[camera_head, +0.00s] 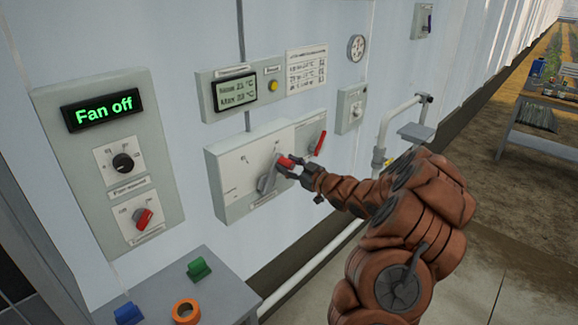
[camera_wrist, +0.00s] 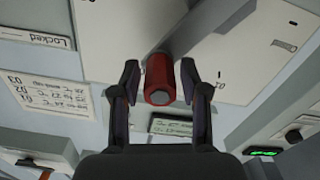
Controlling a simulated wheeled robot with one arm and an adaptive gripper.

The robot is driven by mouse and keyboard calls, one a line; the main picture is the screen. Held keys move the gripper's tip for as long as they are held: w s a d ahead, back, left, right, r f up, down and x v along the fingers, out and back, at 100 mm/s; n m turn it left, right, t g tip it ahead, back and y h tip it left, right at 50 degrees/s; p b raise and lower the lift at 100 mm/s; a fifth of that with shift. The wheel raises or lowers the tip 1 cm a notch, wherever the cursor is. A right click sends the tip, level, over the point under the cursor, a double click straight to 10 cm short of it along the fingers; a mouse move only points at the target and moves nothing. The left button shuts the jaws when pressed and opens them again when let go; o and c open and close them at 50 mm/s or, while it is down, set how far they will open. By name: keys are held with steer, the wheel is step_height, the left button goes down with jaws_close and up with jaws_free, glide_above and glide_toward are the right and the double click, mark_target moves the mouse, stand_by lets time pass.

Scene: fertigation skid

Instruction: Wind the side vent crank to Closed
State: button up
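The side vent crank is on a wide grey wall box (camera_head: 225,199). It has a grey arm (camera_head: 266,183) and a red handle (camera_head: 285,161), which points up and to the right in the head view. My gripper (camera_head: 292,168) is at the handle. In the wrist view the red handle (camera_wrist: 159,80) stands between the two fingers of my gripper (camera_wrist: 159,82), with a narrow gap on each side. The fingers are open around it and do not appear to press on it. Small marks on the box face are too small to read.
A red lever (camera_head: 320,143) is on the box's right part. A "Locked" label (camera_wrist: 45,37) shows in the wrist view. A fan panel (camera_head: 107,160) is left, a temperature display (camera_head: 235,91) above. A white pipe (camera_head: 384,127) runs right of the box. A grey table (camera_head: 225,290) stands below left.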

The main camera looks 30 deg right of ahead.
jaws_close()
